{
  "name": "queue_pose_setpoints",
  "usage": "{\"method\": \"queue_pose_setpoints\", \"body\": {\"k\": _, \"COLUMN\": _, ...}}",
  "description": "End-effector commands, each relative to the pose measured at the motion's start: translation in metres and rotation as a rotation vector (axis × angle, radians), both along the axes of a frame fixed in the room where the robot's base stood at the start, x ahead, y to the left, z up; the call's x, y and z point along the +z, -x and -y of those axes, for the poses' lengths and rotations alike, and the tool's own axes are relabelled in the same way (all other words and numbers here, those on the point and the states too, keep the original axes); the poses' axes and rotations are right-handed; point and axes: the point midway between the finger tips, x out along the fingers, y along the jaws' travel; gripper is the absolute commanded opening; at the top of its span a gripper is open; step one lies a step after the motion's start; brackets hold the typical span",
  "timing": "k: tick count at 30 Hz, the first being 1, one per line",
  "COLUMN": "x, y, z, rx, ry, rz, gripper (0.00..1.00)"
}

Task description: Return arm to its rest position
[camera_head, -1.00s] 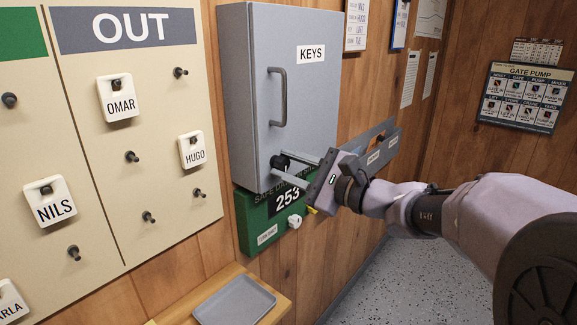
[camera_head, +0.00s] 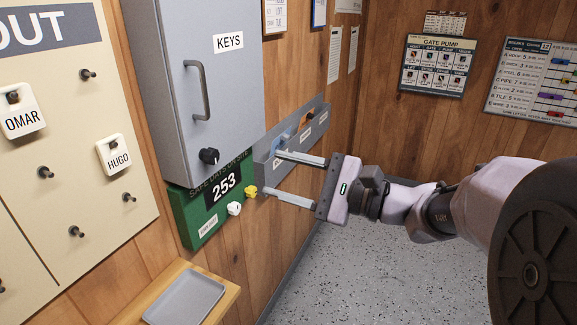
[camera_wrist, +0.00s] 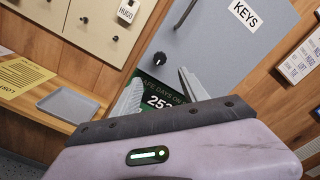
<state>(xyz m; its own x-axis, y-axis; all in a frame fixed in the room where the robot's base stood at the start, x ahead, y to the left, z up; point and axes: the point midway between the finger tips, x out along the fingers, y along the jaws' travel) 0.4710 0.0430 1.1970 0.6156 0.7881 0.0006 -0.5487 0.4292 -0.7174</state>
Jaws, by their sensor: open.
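My gripper (camera_head: 303,178) is open and empty in the head view. Its two fingers point left, in front of the wall to the right of the key cabinet's lower corner. The grey key cabinet (camera_head: 230,90), labelled KEYS, has its door shut, with a bar handle and a black knob (camera_head: 208,156) low on the door. The knob also shows in the wrist view (camera_wrist: 159,58), beyond the fingertips and apart from them. My arm reaches in from the right of the head view.
Below the cabinet is a green safe-days sign (camera_head: 190,212) reading 253, with a white knob (camera_head: 234,208) and a yellow one (camera_head: 251,191). A grey wall holder (camera_head: 264,160) is behind the gripper. A shelf (camera_head: 228,296) bears a grey tray (camera_head: 187,297). The speckled floor is clear.

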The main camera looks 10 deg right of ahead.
Motion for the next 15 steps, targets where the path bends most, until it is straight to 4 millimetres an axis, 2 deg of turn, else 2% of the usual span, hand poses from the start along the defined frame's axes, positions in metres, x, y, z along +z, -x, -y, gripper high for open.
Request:
{"method": "queue_pose_setpoints", "body": {"k": 3, "x": 0.001, "y": 0.011, "z": 0.015, "rx": -0.002, "ry": 0.001, "rz": 0.0, "gripper": 0.52}}
{"method": "queue_pose_setpoints", "body": {"k": 6, "x": 0.0, "y": 0.015, "z": 0.02, "rx": -0.001, "ry": 0.001, "rz": 0.0, "gripper": 0.52}}
{"method": "queue_pose_setpoints", "body": {"k": 15, "x": -0.001, "y": 0.018, "z": 0.018, "rx": 0.007, "ry": 0.009, "rz": -0.002, "gripper": 0.52}}
